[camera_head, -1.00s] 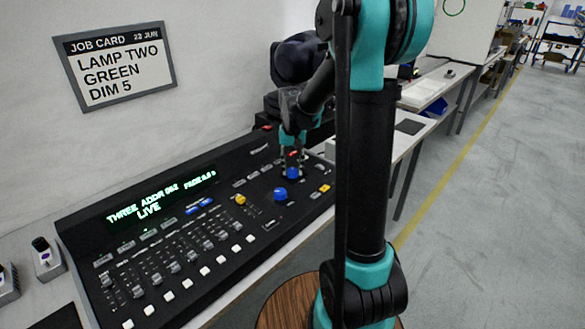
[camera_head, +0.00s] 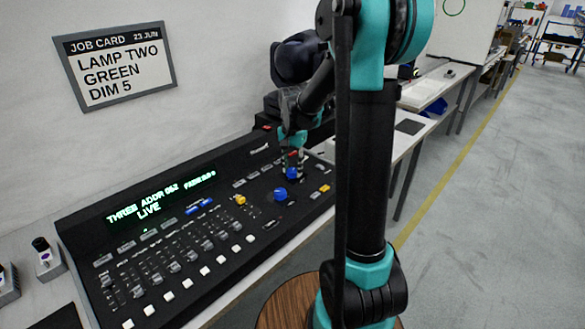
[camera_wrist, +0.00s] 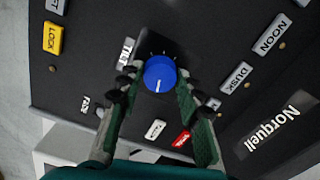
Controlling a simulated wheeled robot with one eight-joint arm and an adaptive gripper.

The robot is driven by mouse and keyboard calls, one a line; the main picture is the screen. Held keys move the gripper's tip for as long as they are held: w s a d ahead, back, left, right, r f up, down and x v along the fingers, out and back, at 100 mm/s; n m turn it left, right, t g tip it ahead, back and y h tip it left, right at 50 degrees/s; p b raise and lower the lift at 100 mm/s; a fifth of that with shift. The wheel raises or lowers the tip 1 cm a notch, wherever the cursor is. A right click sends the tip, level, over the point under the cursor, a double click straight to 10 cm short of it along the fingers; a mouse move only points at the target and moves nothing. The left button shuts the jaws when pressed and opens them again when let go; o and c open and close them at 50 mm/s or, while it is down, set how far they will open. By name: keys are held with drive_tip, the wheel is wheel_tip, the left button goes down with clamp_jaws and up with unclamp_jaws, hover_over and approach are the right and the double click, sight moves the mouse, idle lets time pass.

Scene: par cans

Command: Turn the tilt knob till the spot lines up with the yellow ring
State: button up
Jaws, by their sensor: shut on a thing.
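The blue tilt knob (camera_wrist: 160,73) sits on the black console, beside a white TILT label (camera_wrist: 127,53), in the wrist view. A pale pointer line on it points down in that view. My gripper (camera_wrist: 160,82) has one finger on each side of the knob and is shut on it. In the head view my gripper (camera_head: 293,160) reaches down onto the knob (camera_head: 291,173) at the console's far right part. Neither a light spot nor a yellow ring can be made out. A green ring (camera_head: 454,6) shows on the white board at the top, partly cut off.
A second blue knob (camera_head: 280,194) stands close to the held one. The console (camera_head: 90,240) carries several faders, buttons and a lit green display (camera_head: 160,197). A job card (camera_head: 117,65) hangs on the wall. Yellow LOCK (camera_wrist: 54,38) and white DUSK (camera_wrist: 236,78) keys lie near my fingers.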

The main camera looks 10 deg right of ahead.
sight(293, 170)
drive_tip(key=o, duration=1.2)
drive_tip(key=shift+c, duration=0.2)
drive_tip(key=shift+r, duration=0.1)
wheel_tip(293, 170, up, 12)
